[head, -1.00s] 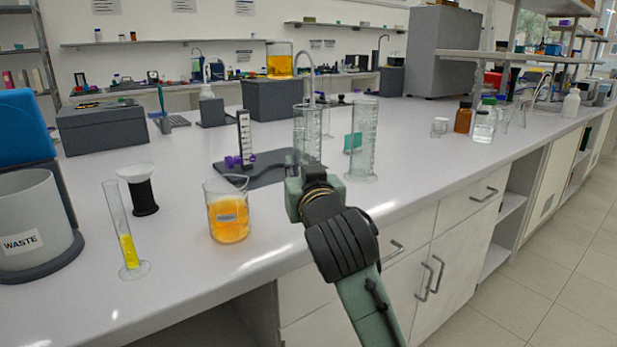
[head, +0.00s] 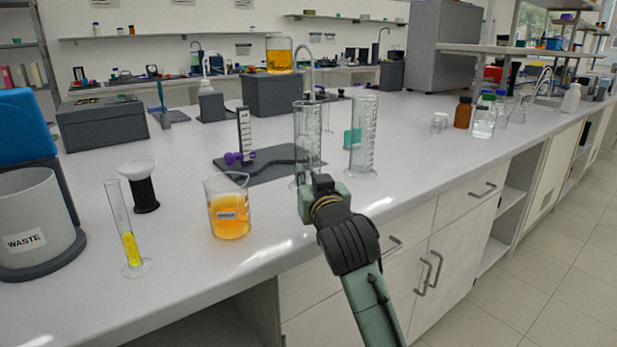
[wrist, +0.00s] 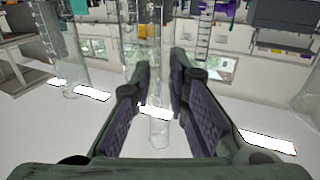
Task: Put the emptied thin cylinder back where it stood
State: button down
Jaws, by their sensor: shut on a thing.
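My gripper (head: 320,186) is at the front of the bench, before the clear measuring cylinders. In the wrist view my gripper (wrist: 158,92) has its fingers on either side of a clear, empty-looking thin cylinder (wrist: 158,130) and is shut on it. Its foot shows low between the fingers; I cannot tell whether it touches the bench. In the head view the thin cylinder is hard to make out against a wider clear cylinder (head: 306,135) just behind my gripper. Another clear graduated cylinder (head: 363,140) stands to the right.
A beaker of orange liquid (head: 229,212) stands to the left. Further left are a thin cylinder with yellow liquid (head: 130,248), a white funnel on a black stand (head: 143,190) and the waste bin (head: 30,225). A dark rig plate (head: 240,166) lies behind.

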jog(key=c, duration=1.6)
grip_release()
jog(key=shift+o, duration=0.2)
